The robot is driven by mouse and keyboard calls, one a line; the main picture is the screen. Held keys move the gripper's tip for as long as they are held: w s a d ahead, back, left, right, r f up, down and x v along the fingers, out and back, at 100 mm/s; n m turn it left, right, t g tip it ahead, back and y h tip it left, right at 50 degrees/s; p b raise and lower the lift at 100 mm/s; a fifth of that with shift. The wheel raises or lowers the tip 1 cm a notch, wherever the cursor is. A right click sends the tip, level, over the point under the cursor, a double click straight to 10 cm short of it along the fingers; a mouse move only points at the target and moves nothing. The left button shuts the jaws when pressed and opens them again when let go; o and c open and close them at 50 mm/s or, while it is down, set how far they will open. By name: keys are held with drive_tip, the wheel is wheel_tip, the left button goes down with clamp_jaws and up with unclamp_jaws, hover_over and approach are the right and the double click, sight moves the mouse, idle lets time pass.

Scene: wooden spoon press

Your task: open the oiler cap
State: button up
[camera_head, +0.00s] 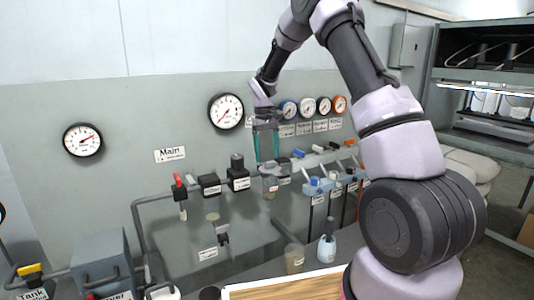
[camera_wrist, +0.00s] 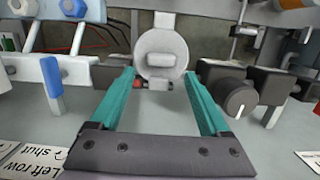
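The oiler cap (camera_wrist: 162,52) is a round pale grey lid with a small raised bar on it, in the upper middle of the wrist view. In the head view the oiler (camera_head: 270,182) is a small clear cup on the pipe row, with its top partly behind my fingertips. My gripper (camera_head: 266,156) points down just above the oiler. In the wrist view its two teal fingers (camera_wrist: 160,76) are spread apart, with nothing held between them. The cap lies just beyond the fingertips; whether they touch it I cannot tell.
A black knob (camera_wrist: 239,100) and dark blocks stand right of the cap in the wrist view. Blue-handled valves (camera_head: 314,183) stand close right of the oiler. Gauges (camera_head: 226,111) hang on the panel behind. A blue-white bottle (camera_head: 327,248) and a beaker (camera_head: 294,258) stand below.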

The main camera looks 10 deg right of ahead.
wheel_tip(320, 180, up, 11)
drive_tip(key=w, duration=0.1)
drive_tip(key=shift+w+a+f, duration=0.15)
drive_tip(key=shift+w+a, duration=0.1)
drive_tip(key=shift+w, duration=0.05)
idle(0.4)
